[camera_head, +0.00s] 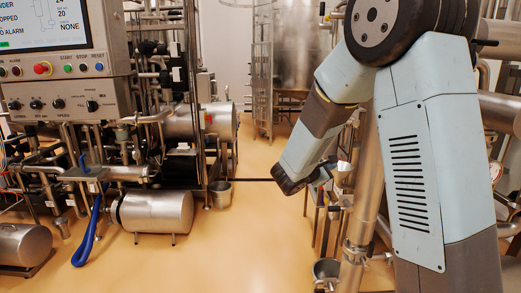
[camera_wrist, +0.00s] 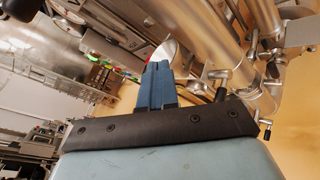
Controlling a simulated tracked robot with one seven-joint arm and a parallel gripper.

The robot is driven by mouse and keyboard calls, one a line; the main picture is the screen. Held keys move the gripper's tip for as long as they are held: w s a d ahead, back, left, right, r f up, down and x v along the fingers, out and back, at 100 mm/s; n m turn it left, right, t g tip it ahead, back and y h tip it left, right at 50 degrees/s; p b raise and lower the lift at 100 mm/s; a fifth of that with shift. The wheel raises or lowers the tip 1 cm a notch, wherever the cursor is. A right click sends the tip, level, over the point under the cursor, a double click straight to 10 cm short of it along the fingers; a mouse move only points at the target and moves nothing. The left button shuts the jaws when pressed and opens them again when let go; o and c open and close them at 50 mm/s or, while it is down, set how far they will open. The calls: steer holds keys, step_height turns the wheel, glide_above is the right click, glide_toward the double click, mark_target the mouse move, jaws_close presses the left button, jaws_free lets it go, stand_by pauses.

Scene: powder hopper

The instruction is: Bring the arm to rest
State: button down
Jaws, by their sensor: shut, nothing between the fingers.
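My arm hangs down the right side of the head view, bent at the elbow, its forearm reaching down and left. My gripper (camera_wrist: 157,70) shows in the wrist view as two blue fingers pressed together, with nothing between them. In the head view the gripper is small and partly hidden by the dark end of my forearm, so its fingers are hard to make out. A rounded silver piece (camera_wrist: 166,50) shows just beyond the fingertips in the wrist view; I cannot tell whether they touch.
A control panel (camera_head: 55,70) and dense pipework stand at left. A steel post (camera_head: 358,220) stands close beside my arm. The middle floor (camera_head: 230,245) is clear.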

steer(key=s+d+r+m+g+y, duration=0.1)
steer(key=s+d+r+m+g, duration=0.1)
steer(key=s+d+m+g, duration=0.3)
steer(key=s+d+r+m+y, duration=0.1)
steer(key=s+r+m, duration=0.1)
steer(key=s, duration=0.6)
steer(key=s+d+r+m+g+y, duration=0.1)
steer(key=s+d+r+m+g, duration=0.1)
steer(key=s+d+m+g, duration=0.3)
steer(key=s+a+r+m+t+y, duration=0.1)
steer(key=s+a+m+t+y, duration=0.1)
steer(key=s, duration=0.6)
steer(key=s+a+r+m+t+y, duration=0.2)
steer(key=s+a+m+y, duration=0.2)
steer(key=s+a+y, duration=0.2)
steer(key=s+a, duration=0.2)
steer(key=s, duration=0.1)
steer(key=shift+m+t+y, duration=0.3)
steer(key=shift+m+y, duration=0.1)
steer(key=shift+w, duration=0.1)
